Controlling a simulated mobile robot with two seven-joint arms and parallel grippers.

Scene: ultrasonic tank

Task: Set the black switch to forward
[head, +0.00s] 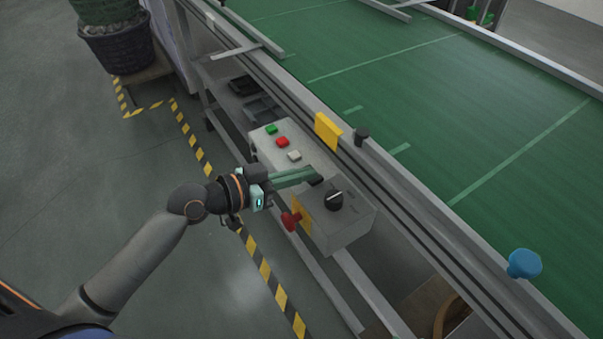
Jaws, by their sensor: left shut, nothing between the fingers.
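The black switch (334,200) is a round knob with a pale pointer line. It sits on the top face of a grey control box (347,230) on the side of the conveyor. My left gripper (312,174) reaches in from the left, shut and empty. Its fingertips are just left of and behind the knob, over the box; I cannot tell whether they touch anything. A small dark part (316,181) shows at the fingertips. Markings around the knob are too small to read. My right gripper is not in view.
A red knob (290,220) on a yellow plate (302,215) juts from the box's left side. Green (271,129), red (282,142) and white (294,155) buttons sit behind my gripper. The green conveyor belt (450,120) and its metal rail lie to the right. Open floor is at left.

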